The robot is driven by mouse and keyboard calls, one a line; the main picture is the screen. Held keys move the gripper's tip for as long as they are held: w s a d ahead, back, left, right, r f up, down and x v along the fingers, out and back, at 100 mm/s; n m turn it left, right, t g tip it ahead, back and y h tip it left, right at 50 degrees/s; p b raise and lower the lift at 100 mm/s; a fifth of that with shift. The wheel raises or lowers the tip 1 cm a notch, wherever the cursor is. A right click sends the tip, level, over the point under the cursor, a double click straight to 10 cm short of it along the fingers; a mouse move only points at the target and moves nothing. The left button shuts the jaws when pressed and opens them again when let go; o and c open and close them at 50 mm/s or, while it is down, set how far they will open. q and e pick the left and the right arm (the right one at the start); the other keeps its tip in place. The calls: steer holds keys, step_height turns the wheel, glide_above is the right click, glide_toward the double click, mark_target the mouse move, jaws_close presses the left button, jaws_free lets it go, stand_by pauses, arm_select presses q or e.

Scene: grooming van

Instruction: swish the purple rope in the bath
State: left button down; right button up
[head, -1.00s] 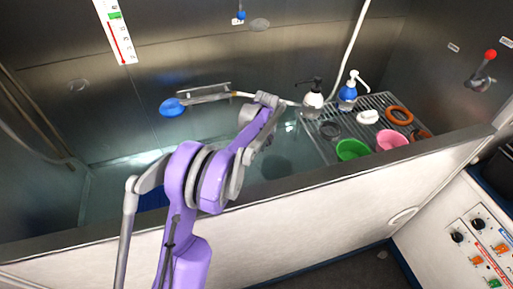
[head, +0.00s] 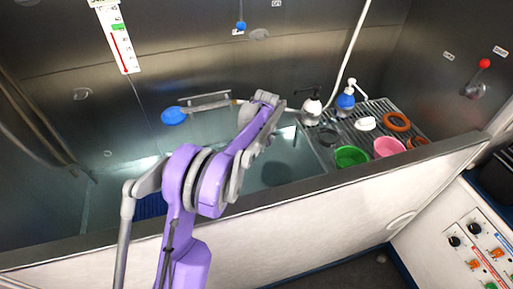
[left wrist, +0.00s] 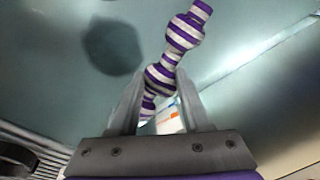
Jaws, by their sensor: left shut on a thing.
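A purple and white striped knotted rope (left wrist: 183,32) is in the left wrist view. My left gripper (left wrist: 160,88) is shut on it, with the rope slanting between the fingers and its upper end sticking out beyond them. In the head view my left arm reaches over the bath's front wall; the gripper and rope are hidden behind it. The bath (head: 215,135) is a steel tub with a bluish, watery floor. I cannot tell whether the rope touches the water. My right gripper is in neither view.
At the bath's right end a slatted rack (head: 345,135) holds a green bowl (head: 351,156), a pink bowl (head: 389,147), orange rings (head: 397,121) and pump bottles (head: 345,102). The front wall (head: 330,205) is a raised edge.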

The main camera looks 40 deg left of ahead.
arm_select(q)
step_height(320, 180, up, 12)
steer(key=p, duration=0.6)
steer(key=shift+r, duration=0.25)
